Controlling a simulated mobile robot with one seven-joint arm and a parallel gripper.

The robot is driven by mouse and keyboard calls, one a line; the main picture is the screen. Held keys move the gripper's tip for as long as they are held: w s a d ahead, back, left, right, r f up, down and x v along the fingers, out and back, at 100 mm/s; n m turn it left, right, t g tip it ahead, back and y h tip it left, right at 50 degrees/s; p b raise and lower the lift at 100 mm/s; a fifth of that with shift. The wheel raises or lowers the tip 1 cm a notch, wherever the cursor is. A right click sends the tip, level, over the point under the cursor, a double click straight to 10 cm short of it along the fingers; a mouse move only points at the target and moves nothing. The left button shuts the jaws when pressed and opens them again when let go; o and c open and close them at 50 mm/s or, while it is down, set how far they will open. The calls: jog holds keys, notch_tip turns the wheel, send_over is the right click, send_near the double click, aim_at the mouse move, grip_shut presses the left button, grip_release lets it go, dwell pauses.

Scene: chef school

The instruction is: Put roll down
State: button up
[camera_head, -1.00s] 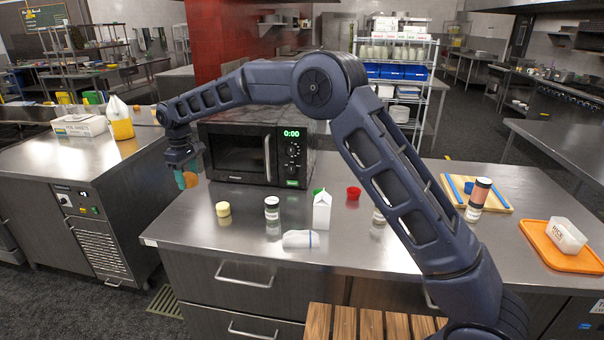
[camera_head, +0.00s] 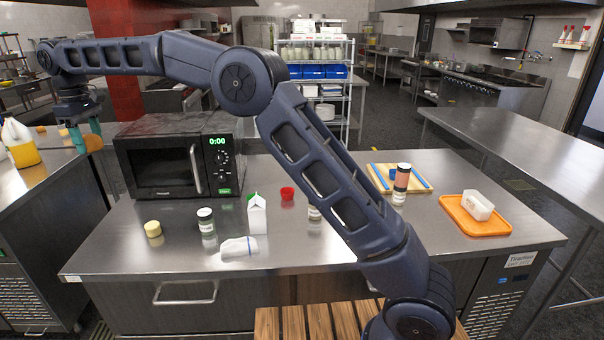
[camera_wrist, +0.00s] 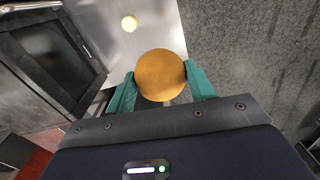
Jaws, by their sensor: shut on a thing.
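The roll (camera_wrist: 160,75) is round and golden brown. It is held between the teal fingers of my gripper (camera_wrist: 162,88) in the wrist view. In the head view the roll (camera_head: 93,143) shows at the fingertips of my gripper (camera_head: 85,138), at the left, beside the microwave's left side. My gripper is shut on the roll and holds it in the air.
A black microwave (camera_head: 176,158) stands on the steel counter (camera_head: 330,225). An orange tray (camera_head: 470,222) is at the right. Another counter (camera_head: 38,190) is at the left.

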jog(key=w+d+m, duration=0.5)
jog(key=w+d, duration=2.9)
jog(key=w, duration=0.4)
jog(key=w+d+m, duration=0.2)
jog(key=w+d, duration=0.2)
jog(key=d, duration=1.2)
jog(key=w+d+m, duration=0.1)
jog(key=w+d, duration=0.3)
jog(key=d, duration=1.3)
jog(key=w+d+m, duration=0.2)
jog(key=w+d, duration=0.2)
jog(key=d, duration=1.2)
jog(key=s+d+m, duration=0.1)
jog(key=s+d, duration=0.1)
jog(key=d, duration=0.9)
jog(key=s+d+m, duration=0.1)
jog(key=s+d, duration=0.2)
jog(key=d, duration=0.8)
jog(key=m, duration=0.5)
send_over(518, 211)
notch_tip(518, 211, down, 38)
jog(key=shift+f, duration=0.15)
